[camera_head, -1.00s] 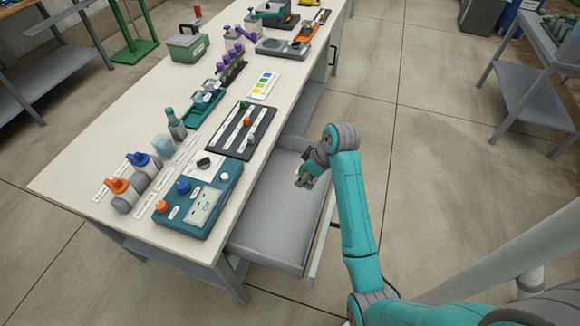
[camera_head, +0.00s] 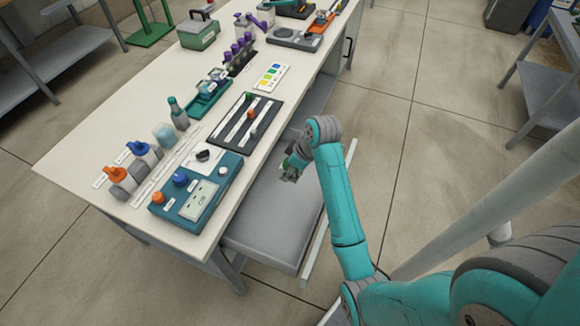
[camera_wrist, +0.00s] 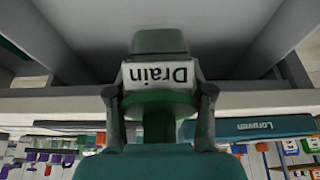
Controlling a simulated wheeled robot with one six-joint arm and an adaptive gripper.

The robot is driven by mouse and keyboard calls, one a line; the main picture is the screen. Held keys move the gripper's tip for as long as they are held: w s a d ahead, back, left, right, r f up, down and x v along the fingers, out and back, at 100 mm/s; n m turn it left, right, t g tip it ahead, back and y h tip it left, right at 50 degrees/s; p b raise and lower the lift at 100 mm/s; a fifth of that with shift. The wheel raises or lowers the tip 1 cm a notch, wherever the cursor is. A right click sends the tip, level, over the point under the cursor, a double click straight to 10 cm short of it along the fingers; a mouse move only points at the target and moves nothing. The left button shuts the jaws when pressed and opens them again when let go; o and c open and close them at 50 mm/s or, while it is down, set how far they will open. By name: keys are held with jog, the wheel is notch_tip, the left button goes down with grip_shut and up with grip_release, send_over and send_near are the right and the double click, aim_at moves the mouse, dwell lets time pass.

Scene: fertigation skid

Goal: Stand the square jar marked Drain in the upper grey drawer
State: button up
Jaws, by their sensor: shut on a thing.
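My gripper (camera_wrist: 160,100) is shut on the square jar marked Drain (camera_wrist: 160,72). In the wrist view the jar is grey, with a white label that reads upside down and a green lid between my fingers. In the head view my gripper (camera_head: 291,171) is over the pulled-out grey drawer (camera_head: 265,232), beside the bench's right edge. The jar is mostly hidden there by my gripper and arm. The wrist view shows the grey drawer walls (camera_wrist: 258,42) on both sides of the jar. I cannot tell whether the jar touches the drawer floor.
The bench top (camera_head: 85,155) stands close to the left of my gripper. It carries a teal meter box (camera_head: 197,195), a dark tray (camera_head: 245,122) and several bottles. Open floor (camera_head: 410,200) lies to the right of the drawer.

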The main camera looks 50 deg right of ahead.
jog(key=shift+f, duration=7.45)
jog(key=o, duration=1.3)
notch_tip(320, 180, up, 9)
